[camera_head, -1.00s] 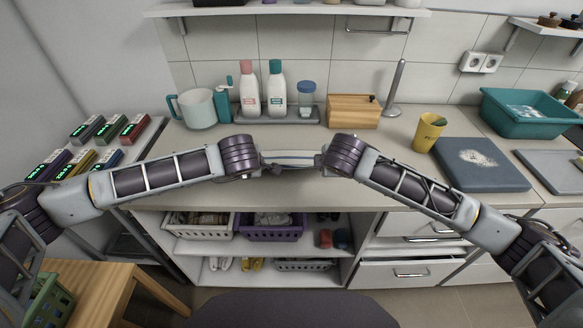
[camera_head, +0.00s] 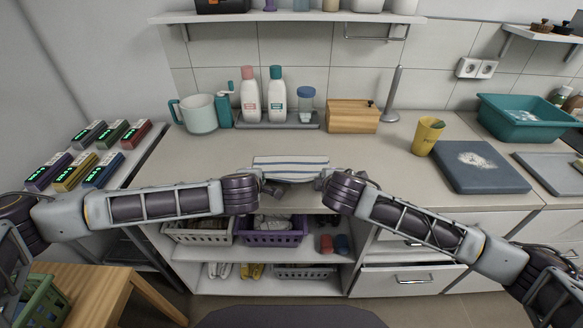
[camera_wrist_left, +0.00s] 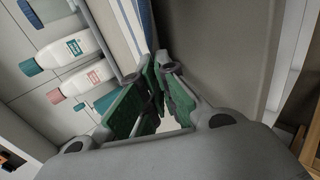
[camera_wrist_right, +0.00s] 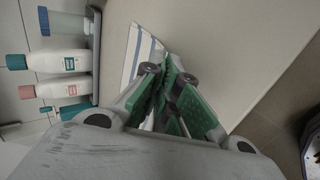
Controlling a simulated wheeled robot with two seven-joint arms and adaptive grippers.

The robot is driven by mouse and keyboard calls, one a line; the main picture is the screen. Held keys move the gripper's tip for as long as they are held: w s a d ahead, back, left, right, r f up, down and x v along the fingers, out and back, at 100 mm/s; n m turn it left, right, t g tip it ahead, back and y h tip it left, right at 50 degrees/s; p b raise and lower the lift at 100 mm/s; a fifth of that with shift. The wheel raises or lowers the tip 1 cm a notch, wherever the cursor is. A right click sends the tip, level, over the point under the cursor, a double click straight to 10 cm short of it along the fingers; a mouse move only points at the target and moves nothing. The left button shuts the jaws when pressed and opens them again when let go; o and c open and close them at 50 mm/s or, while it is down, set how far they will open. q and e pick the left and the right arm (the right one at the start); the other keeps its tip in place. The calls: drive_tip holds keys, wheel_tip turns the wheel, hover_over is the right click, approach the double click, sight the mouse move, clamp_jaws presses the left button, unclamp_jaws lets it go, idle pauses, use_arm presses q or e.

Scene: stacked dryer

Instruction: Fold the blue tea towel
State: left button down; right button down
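The tea towel (camera_head: 290,163) lies as a narrow white band with blue stripes near the counter's front edge. Its striped cloth also shows in the left wrist view (camera_wrist_left: 130,28) and the right wrist view (camera_wrist_right: 143,52), reaching the fingertips in both. My left gripper (camera_head: 273,188) is at the towel's near left end, its green-padded fingers (camera_wrist_left: 157,66) closed together at the tips on the cloth. My right gripper (camera_head: 322,180) is at the near right end, its fingers (camera_wrist_right: 162,66) likewise closed on the cloth. The exact pinch points are partly hidden by the fingers.
Behind the towel, a tray (camera_head: 280,121) holds bottles and a jar, beside a wooden box (camera_head: 352,116). A yellow cup (camera_head: 428,136) and a dark board (camera_head: 480,167) stand to the right. The counter (camera_head: 215,160) around the towel is clear. Baskets (camera_head: 272,232) sit on shelves below.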

use_arm(q)
drive_tip(key=shift+s+a+f, duration=0.1)
drive_tip(key=shift+s+f, duration=0.15)
drive_tip(key=shift+s, duration=0.05)
use_arm(e)
drive_tip(key=shift+s+f, duration=0.25)
drive_tip(key=shift+s, duration=0.05)
use_arm(q)
drive_tip(key=shift+t, duration=0.3)
drive_tip(key=c, duration=1.4)
unclamp_jaws()
use_arm(e)
drive_tip(key=c, duration=1.4)
unclamp_jaws()
use_arm(q)
drive_tip(key=shift+o, duration=0.2)
use_arm(e)
drive_tip(key=shift+o, duration=0.2)
drive_tip(key=shift+r, duration=0.1)
